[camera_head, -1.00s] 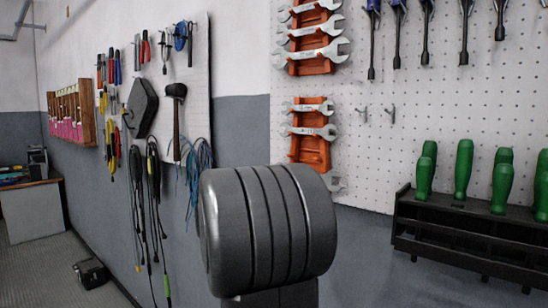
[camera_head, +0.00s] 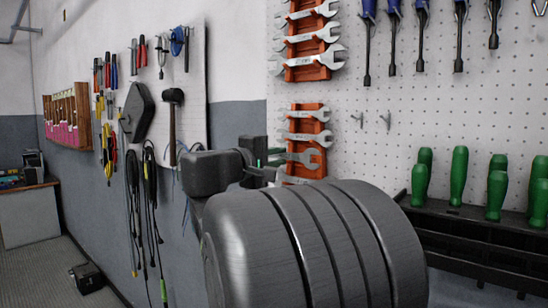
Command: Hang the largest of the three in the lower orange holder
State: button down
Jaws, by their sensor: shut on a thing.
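The lower orange holder (camera_head: 303,125) is on the pegboard in the middle of the view. Two grey wrenches, an upper one (camera_head: 310,113) and a second one (camera_head: 310,137), lie across it. A third wrench (camera_head: 308,158) lies level below them, in front of the holder's lower part, its open jaw to the right. My gripper (camera_head: 270,163) is shut on the left end of this wrench. My arm hides the bottom of the holder and part of my gripper. I cannot tell whether the third wrench touches the holder.
An upper orange holder (camera_head: 307,70) with several larger wrenches is above. Blue-handled tools (camera_head: 422,25) hang at upper right. Green-handled tools (camera_head: 459,175) stand in a black rack (camera_head: 470,227) at right. Two empty hooks (camera_head: 372,119) are right of the lower holder. Hand tools and cables hang at left.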

jog(key=shift+f+p+x, duration=0.2)
jog(key=shift+p+x, duration=0.35)
jog(key=shift+x, duration=2.25)
jog(key=shift+w+d+f+b, duration=0.6)
jog(key=shift+w+f+b, duration=0.25)
jog(key=shift+b, duration=0.3)
jog(key=shift+r, duration=0.1)
jog(key=c, duration=1.3)
grip_release()
